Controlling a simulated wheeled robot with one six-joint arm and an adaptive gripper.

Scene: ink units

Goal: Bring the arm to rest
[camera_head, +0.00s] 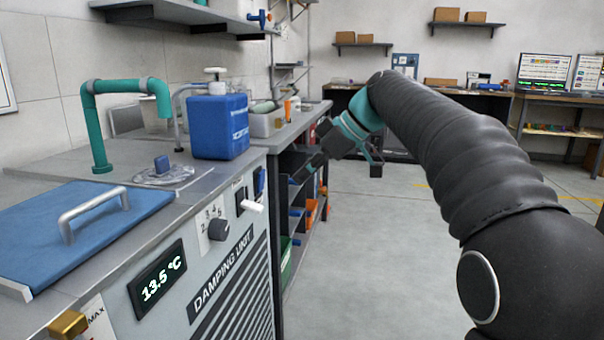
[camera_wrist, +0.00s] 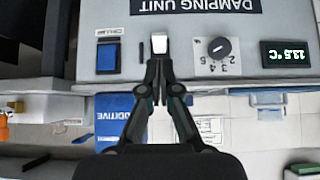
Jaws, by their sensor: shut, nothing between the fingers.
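My arm (camera_head: 450,150) reaches out from the lower right, bends at a teal joint and ends in my gripper (camera_head: 303,172), in front of the damping unit (camera_head: 215,255). In the wrist view my gripper (camera_wrist: 157,68) is shut and empty, its fingertips together. They line up with a white lever (camera_wrist: 159,44) on the unit's front panel; whether they touch it cannot be told. In the head view the white lever (camera_head: 252,206) sticks out from the panel, left of and below my gripper, with a visible gap between them.
A blue lid with a handle (camera_head: 95,210), a teal pipe (camera_head: 95,125) and a blue canister (camera_head: 220,125) are on top of the unit. Shelves (camera_head: 298,215) with bins stand beyond it. A bench (camera_head: 560,105) with screens is at the back. The floor (camera_head: 370,240) on the right is clear.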

